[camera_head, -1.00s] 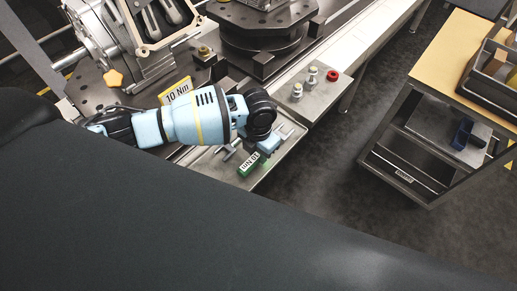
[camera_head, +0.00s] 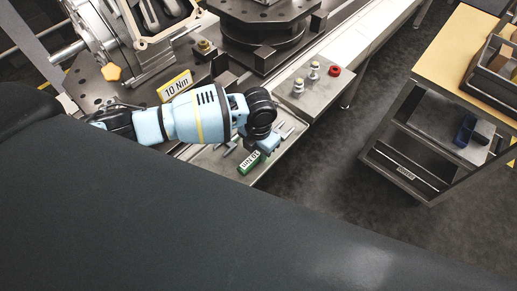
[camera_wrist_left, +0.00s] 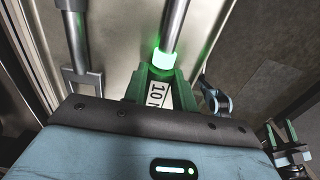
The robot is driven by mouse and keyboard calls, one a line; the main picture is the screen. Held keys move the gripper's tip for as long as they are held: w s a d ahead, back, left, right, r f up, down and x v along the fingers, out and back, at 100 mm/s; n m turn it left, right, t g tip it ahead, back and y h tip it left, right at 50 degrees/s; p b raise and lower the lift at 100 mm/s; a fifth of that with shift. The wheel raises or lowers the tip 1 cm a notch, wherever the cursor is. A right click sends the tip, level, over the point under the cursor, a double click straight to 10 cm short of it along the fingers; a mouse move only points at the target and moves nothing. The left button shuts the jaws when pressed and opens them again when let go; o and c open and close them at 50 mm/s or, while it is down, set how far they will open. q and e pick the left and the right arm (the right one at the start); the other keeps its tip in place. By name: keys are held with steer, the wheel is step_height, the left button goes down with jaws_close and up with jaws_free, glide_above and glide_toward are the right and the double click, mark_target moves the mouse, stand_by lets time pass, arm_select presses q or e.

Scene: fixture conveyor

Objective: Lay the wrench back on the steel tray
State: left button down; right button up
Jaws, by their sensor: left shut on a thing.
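My left gripper (camera_head: 266,146) hangs over the steel tray (camera_head: 268,171). In the left wrist view my left gripper (camera_wrist_left: 163,88) is shut on the wrench, whose steel shaft (camera_wrist_left: 173,22) with a glowing green ring runs up from between the fingers. A white label reading "10 N…" shows between them; the rest is hidden. I cannot tell whether the held wrench touches the tray.
A yellow "10 Nm" sign (camera_head: 176,86) stands behind my arm. A button box (camera_head: 308,88) with a red button adjoins the tray. Another steel tool (camera_wrist_left: 80,80) lies left of the gripper in the wrist view. A cart (camera_head: 440,150) stands right, across open floor.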

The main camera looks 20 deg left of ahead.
arm_select(q)
steer(key=c, duration=1.1)
jaws_free()
steer(key=shift+o, duration=0.2)
steer(key=shift+r, duration=3.9)
